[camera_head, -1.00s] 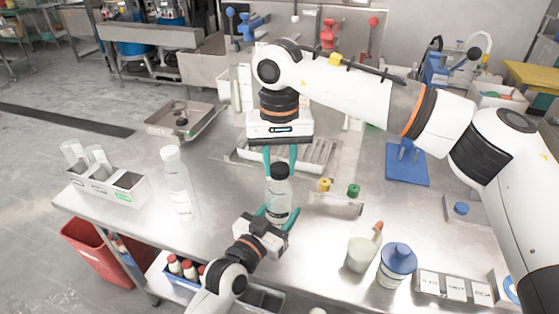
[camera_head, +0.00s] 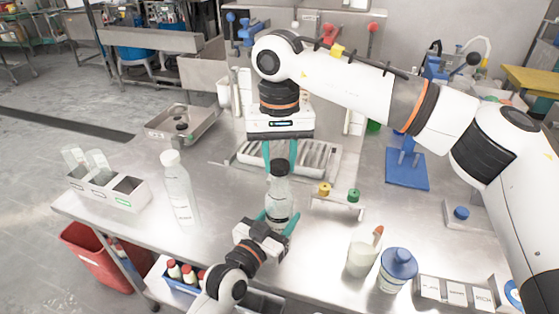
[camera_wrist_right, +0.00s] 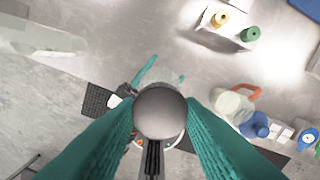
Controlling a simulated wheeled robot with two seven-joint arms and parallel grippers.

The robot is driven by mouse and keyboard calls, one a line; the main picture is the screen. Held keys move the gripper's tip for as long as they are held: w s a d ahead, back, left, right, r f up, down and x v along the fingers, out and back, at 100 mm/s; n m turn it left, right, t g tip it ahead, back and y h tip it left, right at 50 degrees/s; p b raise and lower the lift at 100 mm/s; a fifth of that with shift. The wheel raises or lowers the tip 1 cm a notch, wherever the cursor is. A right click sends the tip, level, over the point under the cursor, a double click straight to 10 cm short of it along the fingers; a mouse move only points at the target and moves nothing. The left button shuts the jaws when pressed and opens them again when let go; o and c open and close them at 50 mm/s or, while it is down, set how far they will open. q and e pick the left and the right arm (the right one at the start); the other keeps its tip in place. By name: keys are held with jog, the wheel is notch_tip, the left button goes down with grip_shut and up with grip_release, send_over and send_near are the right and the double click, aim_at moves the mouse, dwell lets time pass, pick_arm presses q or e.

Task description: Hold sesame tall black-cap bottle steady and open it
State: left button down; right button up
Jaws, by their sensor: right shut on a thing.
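The clear bottle (camera_head: 279,205) with a black cap (camera_head: 280,167) stands upright near the middle of the table in the head view. My right gripper (camera_head: 280,161) reaches down from above, shut on the cap with one teal finger on each side. In the right wrist view the round cap (camera_wrist_right: 160,112) sits between the fingers, hiding most of the bottle. My left gripper (camera_head: 277,222) comes in low from the front, its teal fingers closed around the lower body of the bottle. I cannot tell whether the cap is apart from the neck.
A tall clear bottle (camera_head: 178,188) stands to the left, near a white bin box (camera_head: 115,190). A rack with yellow and green caps (camera_head: 338,202), a white beaker (camera_head: 362,255) and a blue-lidded jar (camera_head: 397,270) are at the right. A metal tray (camera_head: 240,163) lies behind.

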aim_at(279, 164)
jog(key=shift+r, duration=0.1)
jog(key=shift+r, duration=1.95)
pick_arm(q)
jog(key=shift+c, duration=2.4)
grip_release()
jog(key=shift+s, duration=0.1)
pick_arm(e)
jog(key=shift+f+b, duration=0.5)
jog(key=shift+f, duration=0.05)
pick_arm(q)
jog(key=v, duration=1.2)
jog(key=shift+f, duration=0.15)
